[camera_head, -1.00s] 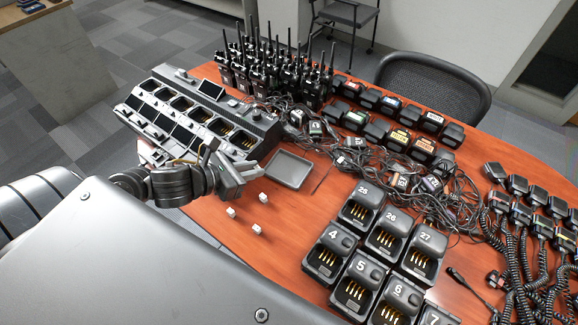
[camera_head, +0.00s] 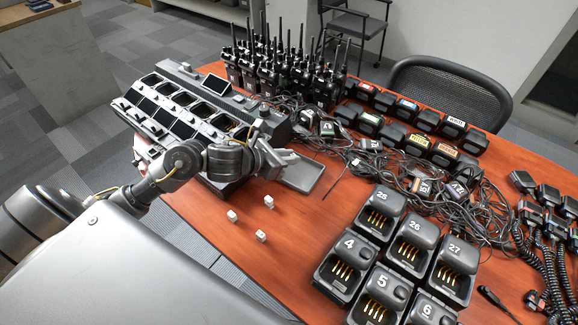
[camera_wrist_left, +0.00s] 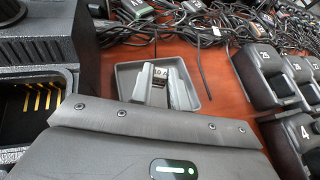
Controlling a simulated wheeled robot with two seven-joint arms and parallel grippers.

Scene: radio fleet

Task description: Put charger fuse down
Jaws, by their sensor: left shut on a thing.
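My left gripper (camera_head: 280,157) is above the left part of a shallow grey tray (camera_head: 306,178), beside the long multi-bay charger (camera_head: 158,123). The left wrist view shows its two grey fingers (camera_wrist_left: 160,88) shut on a small charger fuse (camera_wrist_left: 160,75). The fuse has a pale label with dark writing, perhaps "10 A". Behind the fingers lies the tray's rim (camera_wrist_left: 123,72). I cannot tell how high the fuse is above the tray floor. In the head view the gripper hides the fuse and part of the tray. My right gripper is not in view.
Three small white blocks (camera_head: 262,236) lie on the red-brown table in front of the tray. Numbered single chargers (camera_head: 381,290) stand at the right. Tangled black cables (camera_head: 385,165) lie behind the tray, and upright radios (camera_head: 285,75) stand at the back.

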